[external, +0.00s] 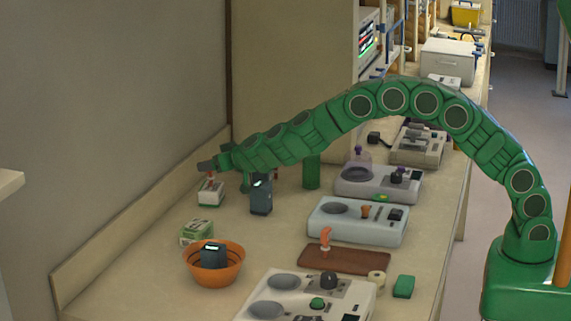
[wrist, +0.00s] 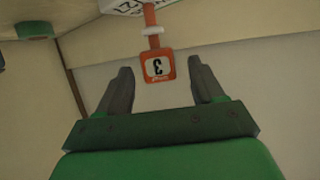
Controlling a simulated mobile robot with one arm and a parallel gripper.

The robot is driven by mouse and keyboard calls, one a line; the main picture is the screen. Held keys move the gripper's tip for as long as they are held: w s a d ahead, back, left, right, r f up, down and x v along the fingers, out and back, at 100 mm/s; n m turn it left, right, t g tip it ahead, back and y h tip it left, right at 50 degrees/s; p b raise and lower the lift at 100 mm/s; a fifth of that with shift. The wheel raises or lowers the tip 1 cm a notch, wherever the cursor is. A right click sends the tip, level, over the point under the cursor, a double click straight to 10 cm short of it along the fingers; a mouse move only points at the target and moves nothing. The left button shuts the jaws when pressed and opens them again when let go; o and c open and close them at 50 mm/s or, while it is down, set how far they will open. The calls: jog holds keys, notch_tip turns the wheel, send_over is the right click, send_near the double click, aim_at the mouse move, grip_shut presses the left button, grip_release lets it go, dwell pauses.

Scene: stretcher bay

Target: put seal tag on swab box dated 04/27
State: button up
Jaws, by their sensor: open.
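An orange tag (wrist: 159,67) marked with a 3, upside down in the wrist view, shows between the fingers of my gripper (wrist: 161,64). The fingers are apart, with a gap on each side of the tag. A narrow orange stem with a pale collar runs from the tag to a white box (wrist: 126,5) at the top edge. The box's dark lettering is upside down and cut off, so I cannot read a full date. In the external view my gripper (external: 203,166) is above a small white box (external: 211,197) with an orange piece on top.
A green-and-white box (external: 197,231) stands nearer, behind an orange bowl (external: 214,273) holding a dark device. Another dark device (external: 261,196) and a green cylinder (external: 312,172) stand right of my gripper. Consoles and a brown board (external: 355,262) line the right side. Counter left of the bowl is clear.

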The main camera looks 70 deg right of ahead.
jog(key=v, duration=1)
